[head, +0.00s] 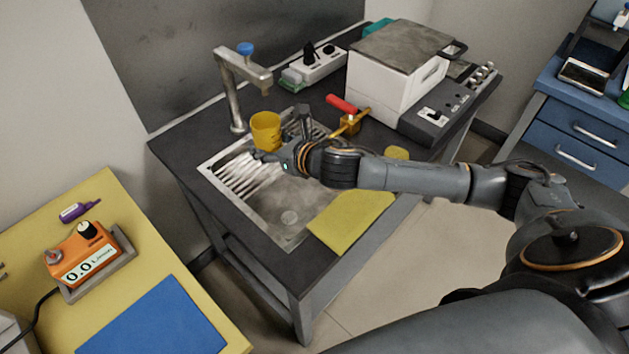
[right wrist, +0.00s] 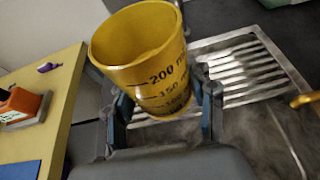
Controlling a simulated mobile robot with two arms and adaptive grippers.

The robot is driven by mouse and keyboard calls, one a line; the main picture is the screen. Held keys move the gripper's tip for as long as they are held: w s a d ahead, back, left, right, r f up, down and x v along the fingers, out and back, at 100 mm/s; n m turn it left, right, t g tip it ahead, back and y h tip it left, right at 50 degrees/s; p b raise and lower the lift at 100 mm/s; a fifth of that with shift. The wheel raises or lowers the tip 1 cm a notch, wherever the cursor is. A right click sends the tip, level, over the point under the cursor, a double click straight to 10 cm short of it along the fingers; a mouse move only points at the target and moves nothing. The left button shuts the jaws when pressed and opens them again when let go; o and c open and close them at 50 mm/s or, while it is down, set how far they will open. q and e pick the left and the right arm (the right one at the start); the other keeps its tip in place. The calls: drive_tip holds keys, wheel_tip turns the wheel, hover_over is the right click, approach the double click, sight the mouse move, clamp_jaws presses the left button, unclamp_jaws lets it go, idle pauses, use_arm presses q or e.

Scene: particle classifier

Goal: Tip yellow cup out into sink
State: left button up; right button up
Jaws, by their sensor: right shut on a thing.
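The yellow cup (head: 266,130) with dark volume marks is held above the ribbed rear part of the sink in the head view. It looks roughly upright. My right gripper (head: 268,154) is shut on it, and in the right wrist view the fingers (right wrist: 163,108) sit on either side of the cup (right wrist: 150,62). The cup's bottom inside is hidden, so I cannot tell what it holds. The metal sink (head: 262,208) is set into the dark counter, with its round drain in the smooth basin. My left gripper is not in view.
A metal faucet (head: 232,95) with a blue knob stands behind the sink. A red-handled brass valve (head: 350,120) and a white box with a grey lid (head: 385,85) are to the right. A yellow cloth (head: 350,218) covers the sink's front right edge.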

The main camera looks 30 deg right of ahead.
sight(278, 141)
drive_tip(key=shift+w+d+f+n+y, duration=0.35)
drive_tip(key=shift+d+y, duration=0.05)
drive_tip(key=shift+d, duration=0.25)
drive_tip(key=shift+w+d+f+n+y, duration=0.3)
drive_tip(key=shift+w+d+n+y, duration=0.1)
drive_tip(key=shift+d, duration=0.2)
drive_tip(key=s+d+f+n+g+y+p, duration=0.1)
drive_tip(key=d+f+n+g+y, duration=0.1)
drive_tip(key=d, duration=1.3)
drive_tip(key=shift+d+n+g+y+p, duration=0.3)
drive_tip(key=shift+d+n+y, duration=0.1)
drive_tip(key=shift+n+y, duration=0.3)
drive_tip(key=shift+s+a, duration=0.1)
drive_tip(key=shift+s, duration=0.05)
drive_tip(key=f+n+h+p, duration=0.1)
drive_tip(key=s+a+n+t+h+p, duration=0.1)
drive_tip(key=n, duration=0.1)
drive_tip(key=a+f+n+t+h+p, duration=0.1)
drive_tip(key=shift+s+a+f+n, duration=0.25)
drive_tip(key=shift+s+f+n, duration=0.05)
drive_tip(key=shift+f+n, duration=0.05)
drive_tip(key=shift+f+n+t+h+b, duration=0.25)
drive_tip(key=shift+n+t+h+b, duration=0.1)
drive_tip(key=shift+n+h, duration=0.15)
